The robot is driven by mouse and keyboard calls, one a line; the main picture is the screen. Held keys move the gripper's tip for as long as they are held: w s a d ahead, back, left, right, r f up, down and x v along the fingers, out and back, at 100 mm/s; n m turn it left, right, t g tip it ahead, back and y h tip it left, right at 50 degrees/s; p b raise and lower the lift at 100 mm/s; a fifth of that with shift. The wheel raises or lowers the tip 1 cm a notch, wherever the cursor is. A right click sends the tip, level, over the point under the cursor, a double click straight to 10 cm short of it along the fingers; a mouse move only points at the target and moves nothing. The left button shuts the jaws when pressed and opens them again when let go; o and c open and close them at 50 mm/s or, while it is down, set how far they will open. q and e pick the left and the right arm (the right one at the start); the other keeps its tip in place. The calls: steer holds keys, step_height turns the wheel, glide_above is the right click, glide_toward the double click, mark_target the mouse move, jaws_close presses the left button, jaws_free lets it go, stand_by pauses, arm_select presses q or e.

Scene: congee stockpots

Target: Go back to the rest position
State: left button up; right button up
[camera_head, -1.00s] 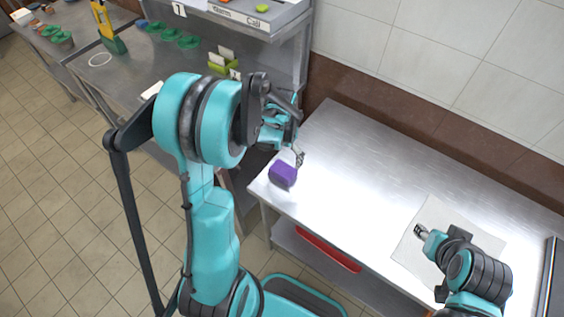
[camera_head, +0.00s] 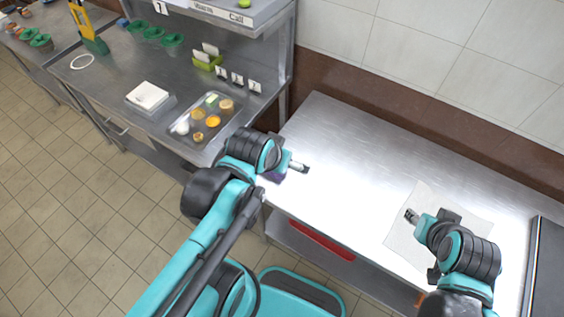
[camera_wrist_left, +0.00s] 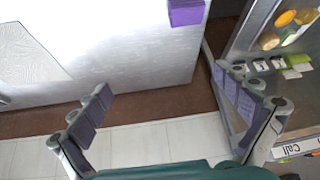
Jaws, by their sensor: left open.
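My left gripper (camera_head: 302,167) is over the left end of the steel table in the head view, with its arm bent in from the lower left. In the left wrist view its two purple-padded fingers (camera_wrist_left: 162,85) are spread wide with nothing between them. A purple block-like object (camera_head: 273,176) stands at the table's left end, partly hidden behind my left arm. It also shows at the top of the left wrist view (camera_wrist_left: 186,12), apart from the fingers. My right gripper (camera_head: 409,215) is over a pale mat on the right; its jaws are too small to read.
The steel table (camera_head: 340,150) is mostly bare, with the pale mat (camera_head: 463,209) and a dark flat panel (camera_head: 546,265) on the right. A shelf unit at left holds a tray of several colourful items (camera_head: 203,119) and a white box (camera_head: 148,95). A red tray (camera_head: 322,240) sits below.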

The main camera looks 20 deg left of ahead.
arm_select(q)
steer(key=shift+s+d+t, duration=0.4)
steer(key=shift+s, duration=0.3)
step_height(320, 180, down, 5)
steer(key=b, duration=0.4)
steer(key=shift+r+b, duration=0.15)
steer(key=shift+b, duration=0.25)
